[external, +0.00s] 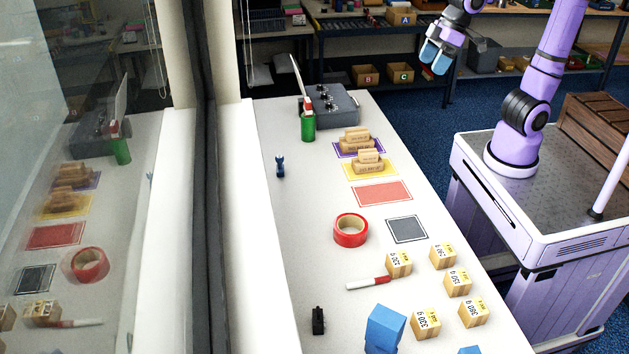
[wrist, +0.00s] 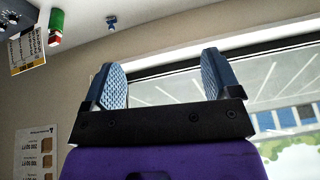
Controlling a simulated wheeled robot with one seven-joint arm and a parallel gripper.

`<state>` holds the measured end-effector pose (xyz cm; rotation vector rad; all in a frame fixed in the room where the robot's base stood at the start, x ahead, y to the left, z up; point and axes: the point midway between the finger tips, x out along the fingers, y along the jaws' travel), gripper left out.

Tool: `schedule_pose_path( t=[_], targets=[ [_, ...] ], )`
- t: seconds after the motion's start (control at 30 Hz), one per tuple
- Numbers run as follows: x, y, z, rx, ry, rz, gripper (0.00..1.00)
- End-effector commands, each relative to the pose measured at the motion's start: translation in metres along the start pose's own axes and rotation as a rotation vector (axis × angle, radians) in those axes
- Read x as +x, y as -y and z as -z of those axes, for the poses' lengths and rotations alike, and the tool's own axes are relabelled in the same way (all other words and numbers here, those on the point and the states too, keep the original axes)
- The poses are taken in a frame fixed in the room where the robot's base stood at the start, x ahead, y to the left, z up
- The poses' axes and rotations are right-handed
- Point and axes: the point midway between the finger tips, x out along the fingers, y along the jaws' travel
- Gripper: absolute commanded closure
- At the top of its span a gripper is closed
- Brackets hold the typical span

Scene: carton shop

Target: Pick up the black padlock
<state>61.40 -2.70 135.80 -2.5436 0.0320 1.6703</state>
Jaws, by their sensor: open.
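A small black object, which looks like the black padlock (external: 318,320), stands near the front left of the white table in the external view. It is too small there to make out its shackle clearly. My gripper (external: 435,58) is up beyond the table's far right side, well away from it. In the wrist view my gripper (wrist: 160,72) has its two blue fingers wide apart with nothing between them. The padlock does not show in the wrist view.
On the table (external: 285,215) are a blue block (external: 384,328), several labelled boxes (external: 426,325), a red-and-white marker (external: 368,283), red tape (external: 350,231), a dark blue figure (external: 280,166), a green cylinder (external: 308,127) and a grey device (external: 335,106). A window runs along the left.

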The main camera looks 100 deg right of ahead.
Motion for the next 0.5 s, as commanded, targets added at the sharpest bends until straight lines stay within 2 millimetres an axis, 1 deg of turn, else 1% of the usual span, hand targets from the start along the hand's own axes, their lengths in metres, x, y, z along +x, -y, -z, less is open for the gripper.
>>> schedule_pose_path(
  t=[0.03,0.2,0.37,0.5],
  targets=[
    [0.011,0.009,0.015,0.003,0.009,-0.001,0.17],
    [0.044,0.038,0.063,0.026,0.022,-0.005,0.17],
    [0.083,0.070,0.101,0.045,0.033,-0.013,0.17],
    [0.122,0.101,0.129,0.059,0.038,-0.022,0.17]
  ],
)
